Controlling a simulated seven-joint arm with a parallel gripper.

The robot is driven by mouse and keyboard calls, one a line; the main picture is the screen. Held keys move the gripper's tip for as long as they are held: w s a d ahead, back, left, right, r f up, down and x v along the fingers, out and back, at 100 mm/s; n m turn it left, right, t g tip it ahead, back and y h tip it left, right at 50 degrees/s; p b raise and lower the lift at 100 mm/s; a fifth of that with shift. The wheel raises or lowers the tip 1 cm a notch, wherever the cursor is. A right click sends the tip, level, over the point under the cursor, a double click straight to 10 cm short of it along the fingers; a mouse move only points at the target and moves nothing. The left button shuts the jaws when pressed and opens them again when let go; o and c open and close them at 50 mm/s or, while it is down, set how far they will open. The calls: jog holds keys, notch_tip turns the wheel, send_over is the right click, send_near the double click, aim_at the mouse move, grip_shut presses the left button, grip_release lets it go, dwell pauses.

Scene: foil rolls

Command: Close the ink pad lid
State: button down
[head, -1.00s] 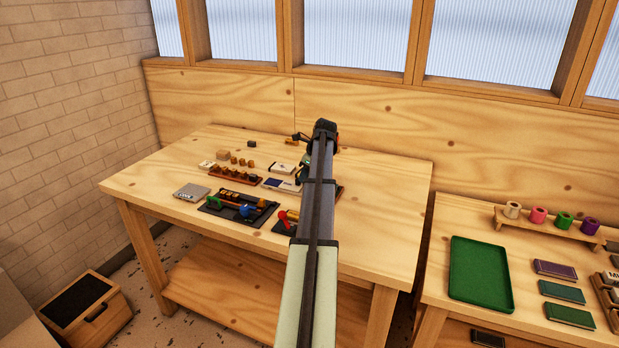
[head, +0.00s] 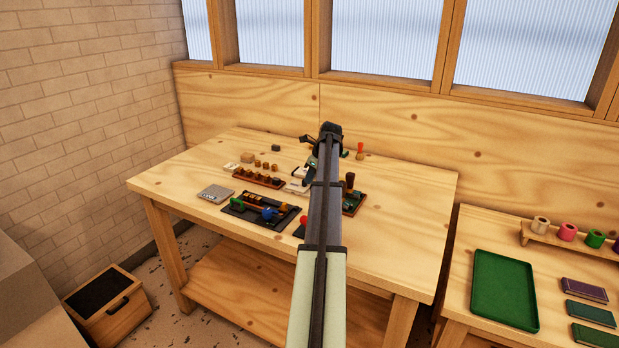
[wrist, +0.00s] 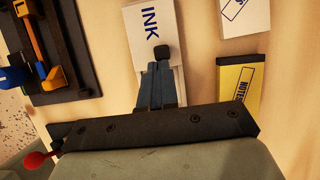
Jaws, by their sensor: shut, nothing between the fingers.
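The ink pad (wrist: 145,28) shows in the wrist view as a white, flat case with dark blue "INK" lettering. It lies on the table, with a white face up; my fingers cover part of it. In the head view the white piece beside my arm (head: 296,187) appears to be the same pad, partly hidden. My gripper (wrist: 161,53) is shut and empty, its dark tip over the right side of the white face. I cannot tell whether it touches. The lid's hinge and exact angle are hidden. In the head view my arm mostly hides the fingers.
A yellow note box (wrist: 238,88) and a white stamped card (wrist: 243,16) lie to the right in the wrist view. A dark tool tray (head: 262,210), a stamp rack (head: 260,180) and a grey tin (head: 215,194) lie left of my arm.

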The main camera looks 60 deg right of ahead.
jog(key=s, duration=0.3)
jog(key=shift+s+a, duration=0.1)
jog(key=shift+s, duration=0.05)
jog(key=v, duration=1)
jog(key=f, duration=0.4)
jog(key=w+d+f, duration=0.1)
jog(key=f, duration=0.2)
jog(key=d+f, duration=0.1)
jog(key=f, duration=0.3)
jog(key=shift+w+f, duration=0.3)
jog(key=shift+f, duration=0.05)
jog(key=shift+w, duration=0.15)
jog(key=w, duration=0.4)
jog(key=shift+w, duration=0.4)
jog(key=shift+r, duration=0.1)
